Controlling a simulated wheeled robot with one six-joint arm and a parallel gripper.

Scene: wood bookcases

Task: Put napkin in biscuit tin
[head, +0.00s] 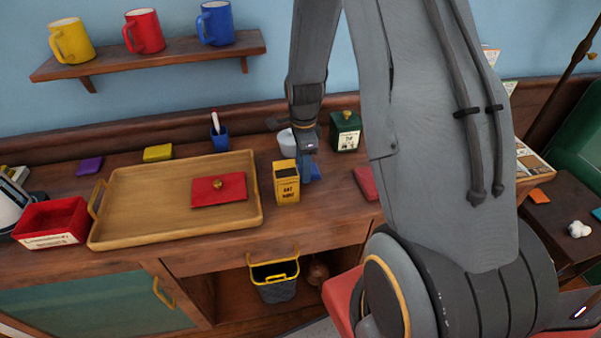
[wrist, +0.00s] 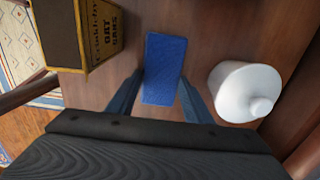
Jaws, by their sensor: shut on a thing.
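My gripper (head: 307,172) reaches down to the wooden counter, just right of a yellow carton. It is shut on a blue folded cloth, the likely napkin (head: 316,173). In the wrist view, the blue napkin (wrist: 165,68) lies between the two fingers (wrist: 162,88), one along each side. It is on or very close to the counter; I cannot tell which. A red open box with a white label (head: 50,224), which looks like the biscuit tin, stands at the far left. A red lid with a gold knob (head: 219,189) lies on the wooden tray.
The yellow carton (head: 287,182) stands close left of my gripper. A white container (wrist: 245,92) stands close right in the wrist view. The wooden tray (head: 150,232) lies between carton and red box. A dark green tin (head: 345,131) stands behind; a mug shelf (head: 160,62) hangs above.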

